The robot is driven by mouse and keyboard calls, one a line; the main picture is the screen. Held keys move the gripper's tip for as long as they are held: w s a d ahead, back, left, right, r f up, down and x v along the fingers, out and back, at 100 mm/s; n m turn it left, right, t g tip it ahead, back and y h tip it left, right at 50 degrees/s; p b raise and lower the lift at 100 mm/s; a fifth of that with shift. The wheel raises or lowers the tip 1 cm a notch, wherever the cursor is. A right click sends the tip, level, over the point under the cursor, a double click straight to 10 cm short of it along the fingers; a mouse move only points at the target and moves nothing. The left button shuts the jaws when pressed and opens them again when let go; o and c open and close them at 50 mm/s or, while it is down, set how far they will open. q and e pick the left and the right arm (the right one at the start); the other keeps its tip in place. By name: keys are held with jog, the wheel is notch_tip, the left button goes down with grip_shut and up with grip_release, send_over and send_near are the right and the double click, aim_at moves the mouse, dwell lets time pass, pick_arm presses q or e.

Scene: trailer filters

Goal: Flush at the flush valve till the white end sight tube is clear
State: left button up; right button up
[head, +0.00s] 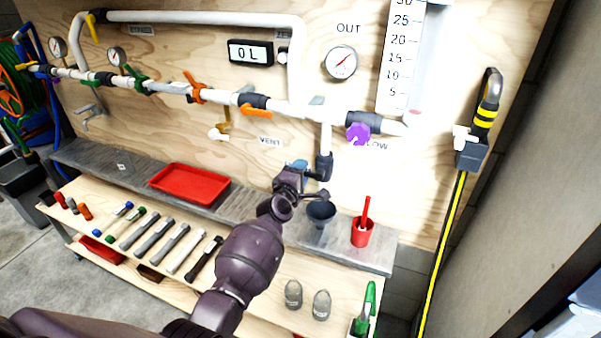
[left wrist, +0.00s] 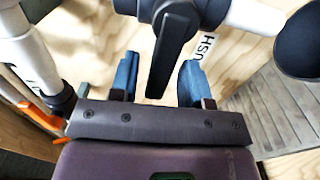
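The flush valve (head: 323,168) is a dark grey fitting on a short white drop pipe (head: 326,138), beside a partly hidden label. My left gripper (head: 299,172) is at this valve, reached from below. In the left wrist view the blue fingers of my left gripper (left wrist: 158,78) stand apart, with a dark grey valve handle (left wrist: 172,50) between them; gaps show on both sides. A translucent upright tube (head: 428,60) with a pinkish spot at its bottom stands beside the number scale. I cannot tell which part is the white end sight tube. My right gripper is out of view.
A dark funnel (head: 321,212) stands below the valve, with a red cup (head: 362,233) to its right. A purple valve handle (head: 358,134) is at the pipe's right end. A red tray (head: 190,183) lies on the grey shelf. The display (head: 250,53) reads 0 L.

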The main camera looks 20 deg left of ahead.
pick_arm(q)
jog(key=shift+s, duration=0.1)
jog(key=s+p, duration=0.1)
jog(key=s, duration=0.9)
jog(key=shift+s+a+p, duration=0.15)
jog(key=shift+s+p, duration=0.15)
